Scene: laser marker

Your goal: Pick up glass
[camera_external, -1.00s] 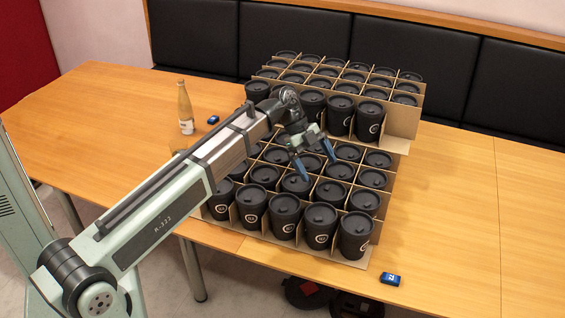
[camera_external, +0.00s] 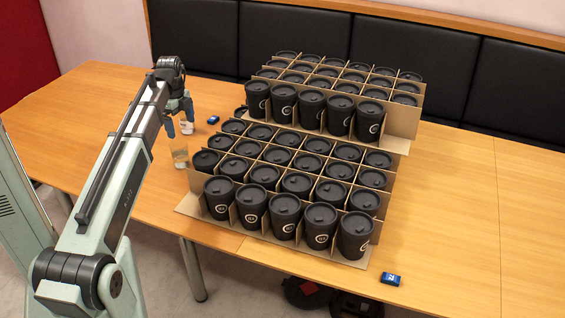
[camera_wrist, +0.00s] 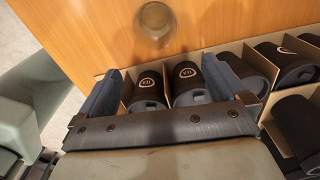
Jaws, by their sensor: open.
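The clear glass (camera_external: 180,154) stands on the wooden table, left of the near cup box. In the wrist view the glass (camera_wrist: 155,22) is at the top middle, beyond my fingertips and apart from them. My gripper (camera_external: 180,120) is open and empty, with its blue fingers pointing down, above and behind the glass in the external picture. In the wrist view my gripper (camera_wrist: 160,75) spreads its fingers in front of two black cups (camera_wrist: 187,83). I cannot tell whether the fingers touch the cups.
Two cardboard boxes (camera_external: 192,204) (camera_external: 402,122) hold several lidded black cups in dividers. A bottle (camera_external: 187,127) is mostly hidden behind my gripper. Small blue boxes lie at the back left (camera_external: 213,119) and front right (camera_external: 391,279).

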